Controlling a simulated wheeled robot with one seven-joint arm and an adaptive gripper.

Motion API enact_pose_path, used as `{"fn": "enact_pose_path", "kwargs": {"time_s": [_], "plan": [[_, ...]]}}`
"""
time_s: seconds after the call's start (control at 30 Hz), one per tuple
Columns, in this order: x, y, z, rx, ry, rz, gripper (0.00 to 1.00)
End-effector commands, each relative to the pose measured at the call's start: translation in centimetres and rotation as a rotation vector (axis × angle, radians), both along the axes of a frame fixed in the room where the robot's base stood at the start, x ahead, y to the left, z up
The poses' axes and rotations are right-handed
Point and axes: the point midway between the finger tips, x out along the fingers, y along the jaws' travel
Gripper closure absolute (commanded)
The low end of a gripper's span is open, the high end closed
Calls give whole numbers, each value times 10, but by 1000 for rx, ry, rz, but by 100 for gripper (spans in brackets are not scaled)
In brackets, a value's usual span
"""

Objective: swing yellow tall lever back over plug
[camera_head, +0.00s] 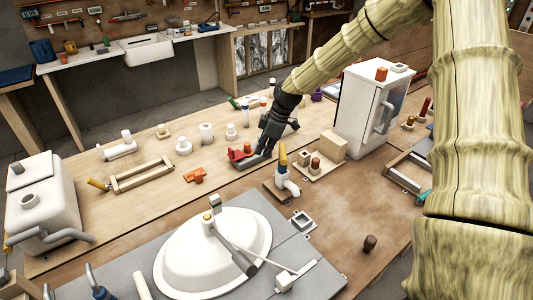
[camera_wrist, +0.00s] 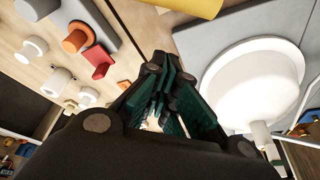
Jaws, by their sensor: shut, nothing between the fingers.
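The yellow tall lever (camera_head: 283,154) stands upright on a white valve fitting (camera_head: 287,182) near the middle of the bench in the head view. A yellow cylinder, probably the same lever, shows at the top edge of the wrist view (camera_wrist: 196,5). My gripper (camera_head: 264,150) is just left of the lever and apart from it. Its dark fingers are shut and empty, also in the wrist view (camera_wrist: 160,105). I cannot tell which part is the plug.
A red part (camera_head: 240,153) on a grey block lies beside my fingertips. An orange part (camera_head: 195,175) lies farther left. A white cabinet (camera_head: 369,108) and a wooden block (camera_head: 334,145) stand to the right. A white basin (camera_head: 205,260) is in front.

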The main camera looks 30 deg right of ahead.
Motion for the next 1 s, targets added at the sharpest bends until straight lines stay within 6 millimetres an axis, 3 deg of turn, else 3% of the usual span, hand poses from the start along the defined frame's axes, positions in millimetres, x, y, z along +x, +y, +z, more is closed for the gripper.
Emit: {"fn": "enact_pose_path", "kwargs": {"time_s": [0.6,1.0], "plan": [[-11,-21,68,1,-1,0,100],[-13,-25,80,1,1,-1,100]]}}
